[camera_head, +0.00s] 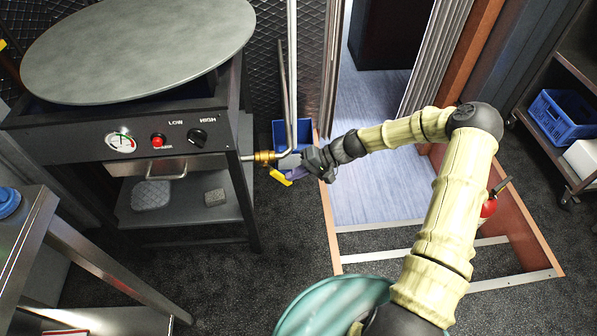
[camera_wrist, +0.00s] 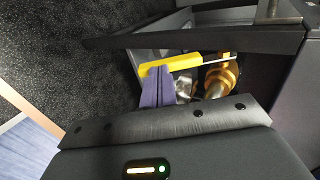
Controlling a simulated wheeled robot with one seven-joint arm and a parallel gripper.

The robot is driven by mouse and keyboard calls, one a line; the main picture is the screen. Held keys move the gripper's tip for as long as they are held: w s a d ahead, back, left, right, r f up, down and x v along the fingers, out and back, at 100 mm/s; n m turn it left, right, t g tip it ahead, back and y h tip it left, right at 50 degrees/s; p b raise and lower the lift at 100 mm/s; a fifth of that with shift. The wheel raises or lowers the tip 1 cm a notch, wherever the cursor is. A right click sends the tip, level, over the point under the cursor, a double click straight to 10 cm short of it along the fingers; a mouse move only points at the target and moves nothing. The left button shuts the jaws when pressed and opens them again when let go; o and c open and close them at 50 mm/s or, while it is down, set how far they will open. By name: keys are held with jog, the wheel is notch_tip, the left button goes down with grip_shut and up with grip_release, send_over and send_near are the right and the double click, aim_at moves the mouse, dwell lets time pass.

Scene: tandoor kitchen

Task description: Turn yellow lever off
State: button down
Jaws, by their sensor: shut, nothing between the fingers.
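The yellow lever (camera_head: 281,177) sticks out below the brass valve (camera_head: 264,156) on the gas pipe, beside the right side of the tandoor stand. In the wrist view the lever (camera_wrist: 183,62) lies crosswise, with its right end near the brass fitting (camera_wrist: 222,76). My gripper (camera_head: 297,173) is at the valve, just right of the lever in the head view. In the wrist view its bluish-purple fingers (camera_wrist: 157,86) are together, with their tips at the lever's left part. They look very close to it or touching; I cannot tell which. Nothing is held between them.
The stand (camera_head: 60,135) carries a large round griddle (camera_head: 140,45), with a gauge and knobs on its front. A vertical pipe (camera_head: 292,75) rises right above my gripper. A blue bin (camera_head: 297,130) stands behind it.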

aim_at(284, 183)
jog(key=f+y+b, duration=0.1)
jog(key=a+f+y+b, duration=0.1)
jog(key=y, duration=0.1)
jog(key=shift+a+f, duration=0.15)
jog(key=shift+f, duration=0.15)
jog(key=shift+s+a+f+y+b, duration=0.1)
jog(key=shift+a+f+y+b, duration=0.25)
jog(key=shift+y, duration=0.25)
jog(key=shift+a+f+y+b, duration=0.2)
jog(key=shift+a+y+b, duration=0.25)
jog(key=shift+y, duration=0.15)
jog(key=shift+a+f+y, duration=0.1)
jog(key=shift+a+y, duration=0.1)
jog(key=shift+y, duration=0.1)
jog(key=shift+a+f+b, duration=0.15)
jog(key=shift+a+b, duration=0.15)
jog(key=shift+a, duration=0.25)
jog(key=shift+s+a, duration=0.1)
jog(key=shift+d, duration=0.6)
jog(key=w+d+p, duration=0.1)
jog(key=d, duration=1.2)
jog(key=shift+p, duration=0.3)
